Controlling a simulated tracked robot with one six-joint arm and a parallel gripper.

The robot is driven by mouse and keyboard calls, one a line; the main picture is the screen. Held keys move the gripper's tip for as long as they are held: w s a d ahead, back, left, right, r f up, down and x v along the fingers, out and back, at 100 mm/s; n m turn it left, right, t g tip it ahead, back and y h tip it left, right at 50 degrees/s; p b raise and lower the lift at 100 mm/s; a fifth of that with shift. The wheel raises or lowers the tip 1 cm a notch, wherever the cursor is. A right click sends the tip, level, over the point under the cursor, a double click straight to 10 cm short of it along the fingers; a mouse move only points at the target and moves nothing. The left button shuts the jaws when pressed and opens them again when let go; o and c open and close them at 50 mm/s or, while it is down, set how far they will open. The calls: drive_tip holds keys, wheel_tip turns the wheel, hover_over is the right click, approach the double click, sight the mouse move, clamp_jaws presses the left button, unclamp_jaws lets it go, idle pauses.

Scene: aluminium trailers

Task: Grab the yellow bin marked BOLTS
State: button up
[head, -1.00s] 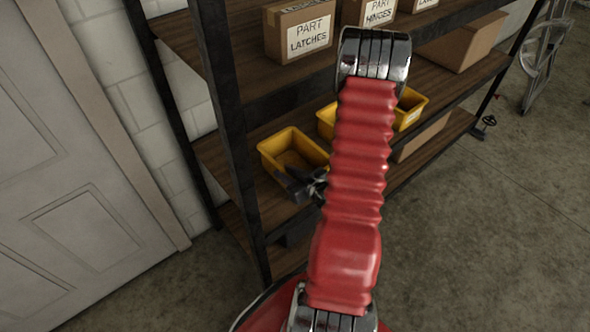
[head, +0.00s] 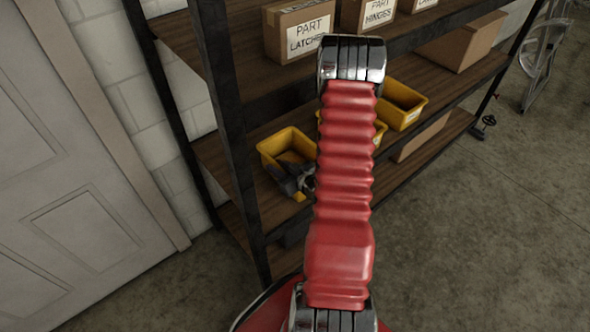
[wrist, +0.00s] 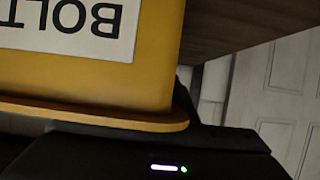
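The yellow bin marked BOLTS fills the upper left of the wrist view (wrist: 150,55). Its white label is upside down there and cut off at the edge, showing "BOLT". In the head view the leftmost yellow bin (head: 268,148) on the middle shelf is beside my gripper and seems to be this one; its label is hidden there. My dark gripper (head: 293,178) is at the bin's near side and covers part of its front. I cannot tell whether its fingers touch the bin or how far apart they are.
Two more yellow bins stand to the right, one mostly behind my red arm (head: 379,133) and one clear of it (head: 402,105). Labelled cardboard boxes (head: 300,32) sit on the shelf above. A dark rack post (head: 222,90) stands left of the bins. Floor at right is open.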

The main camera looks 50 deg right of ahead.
drive_tip(key=shift+c, duration=0.4)
clamp_jaws()
idle(0.9)
